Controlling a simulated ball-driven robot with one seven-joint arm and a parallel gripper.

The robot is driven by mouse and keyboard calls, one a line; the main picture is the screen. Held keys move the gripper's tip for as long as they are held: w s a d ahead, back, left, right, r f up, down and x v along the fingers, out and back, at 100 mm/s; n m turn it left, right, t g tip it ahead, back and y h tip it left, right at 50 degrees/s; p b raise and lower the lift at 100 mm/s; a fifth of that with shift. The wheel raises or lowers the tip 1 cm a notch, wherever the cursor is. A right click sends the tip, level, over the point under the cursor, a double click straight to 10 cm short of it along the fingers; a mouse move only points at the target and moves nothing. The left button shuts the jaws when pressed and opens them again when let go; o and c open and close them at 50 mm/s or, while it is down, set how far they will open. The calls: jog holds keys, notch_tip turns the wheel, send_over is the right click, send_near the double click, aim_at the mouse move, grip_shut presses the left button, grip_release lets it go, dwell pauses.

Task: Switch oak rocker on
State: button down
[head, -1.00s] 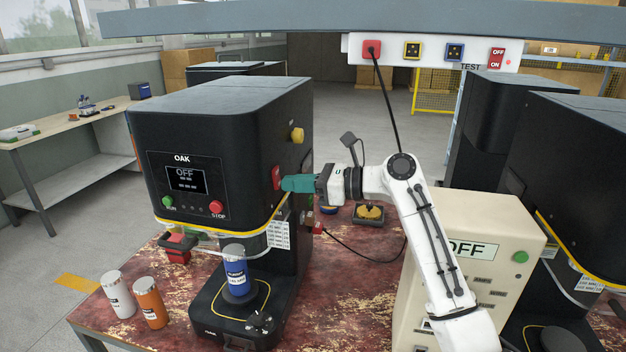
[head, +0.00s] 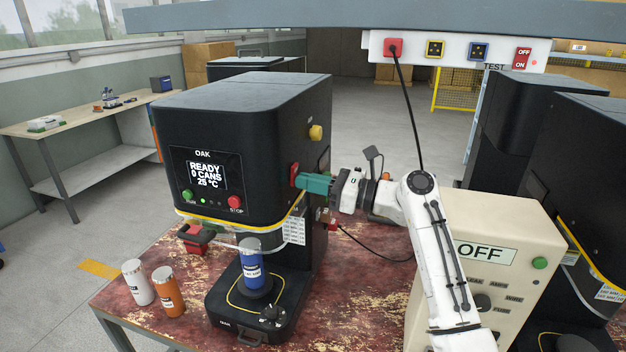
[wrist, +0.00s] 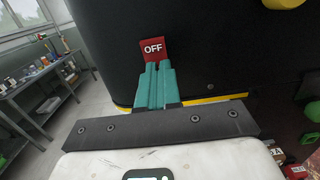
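The OAK machine (head: 240,120) is a black seamer whose display (head: 206,175) reads "READY 0 CANS 25 °C". A small green light shows under the display. Its red rocker (head: 293,172) is on the right side wall. In the wrist view the rocker's "OFF" half (wrist: 153,47) shows above the fingertips; its lower part is hidden behind them. My gripper (head: 300,179) has its teal fingers together, with nothing between them. The fingertips (wrist: 159,66) are at the rocker's lower part and look to be touching it.
A yellow knob (head: 316,132) sits above the rocker. A blue can (head: 251,266) stands under the OAK head; white and orange cans (head: 168,291) stand left of it. A cream box (head: 486,270) reading "OFF" stands right of my arm. A power strip (head: 455,50) hangs above, with a cable.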

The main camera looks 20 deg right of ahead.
aim_at(291, 162)
jog(key=r, duration=0.2)
jog(key=r+b, duration=0.1)
jog(key=r, duration=0.1)
jog(key=shift+s+a, duration=0.15)
jog(key=shift+a, duration=0.05)
jog(key=s+r+b, duration=0.1)
jog(key=s+r, duration=0.8)
jog(key=s, duration=0.4)
jog(key=shift+s+d, duration=0.25)
jog(key=shift+s, duration=0.1)
jog(key=w+d+f+g+h+b, duration=0.1)
jog(key=w+d+f, duration=0.4)
jog(key=d+f, duration=0.5)
jog(key=shift+w+d+f+h+b, duration=0.2)
jog(key=shift+d+f+h+b, duration=0.25)
jog(key=shift+d, duration=0.2)
